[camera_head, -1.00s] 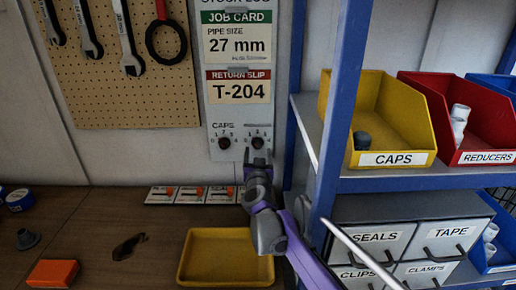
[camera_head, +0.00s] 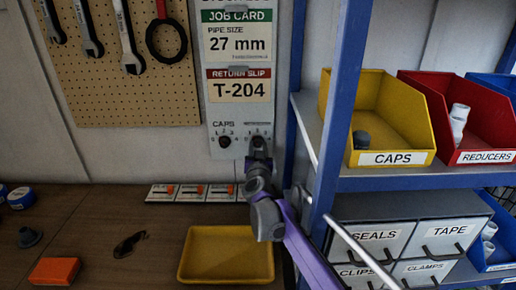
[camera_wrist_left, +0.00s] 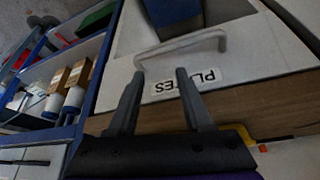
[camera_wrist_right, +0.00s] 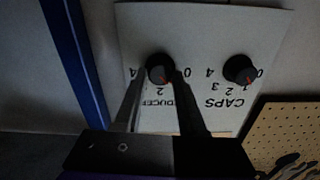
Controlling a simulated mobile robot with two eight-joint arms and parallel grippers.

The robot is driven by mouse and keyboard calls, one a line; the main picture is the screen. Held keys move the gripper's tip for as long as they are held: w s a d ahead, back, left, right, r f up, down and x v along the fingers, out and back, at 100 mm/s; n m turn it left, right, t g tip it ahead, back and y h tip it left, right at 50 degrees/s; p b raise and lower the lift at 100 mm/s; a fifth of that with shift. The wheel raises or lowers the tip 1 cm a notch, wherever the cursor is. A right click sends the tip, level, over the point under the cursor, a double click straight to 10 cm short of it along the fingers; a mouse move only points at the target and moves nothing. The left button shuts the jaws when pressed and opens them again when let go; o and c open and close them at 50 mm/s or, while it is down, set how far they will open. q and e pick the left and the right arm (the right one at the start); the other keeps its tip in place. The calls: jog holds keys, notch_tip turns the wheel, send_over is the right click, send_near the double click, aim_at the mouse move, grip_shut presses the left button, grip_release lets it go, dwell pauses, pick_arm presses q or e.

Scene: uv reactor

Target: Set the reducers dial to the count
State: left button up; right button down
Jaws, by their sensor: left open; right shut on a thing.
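The reducers dial (camera_wrist_right: 160,68) is a black knob on the grey wall panel (camera_head: 240,112), right of the caps dial (camera_head: 225,141) in the head view. My right gripper (camera_wrist_right: 154,76) is shut on the reducers dial, one finger on each side. In the right wrist view the dial's red mark points down and right, on the side between 0 and 2; the exact number is unclear. In the head view the gripper mostly hides this dial. White reducers (camera_head: 459,121) lie in the red bin (camera_head: 487,156). My left gripper (camera_wrist_left: 158,76) is open near a handle on a PLATES drawer.
A blue shelf post (camera_head: 338,120) stands close to the right of my right arm. The yellow caps bin (camera_head: 425,157) is on the shelf. On the bench are a yellow tray (camera_head: 226,280), an orange block (camera_head: 54,271) and several small white-and-orange units (camera_head: 192,192).

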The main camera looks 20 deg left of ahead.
jog(key=shift+m, duration=0.3)
jog(key=m, duration=0.3)
jog(key=shift+m, duration=0.4)
jog(key=m+p, duration=0.1)
jog(key=m, duration=0.2)
jog(key=shift+m, duration=0.3)
jog(key=m, duration=0.3)
jog(key=shift+m+p, duration=0.3)
jog(key=shift+d+m+p, duration=0.1)
jog(key=shift+m+p, duration=0.3)
jog(key=shift+m, duration=1.7)
jog(key=c, duration=0.5)
grip_release()
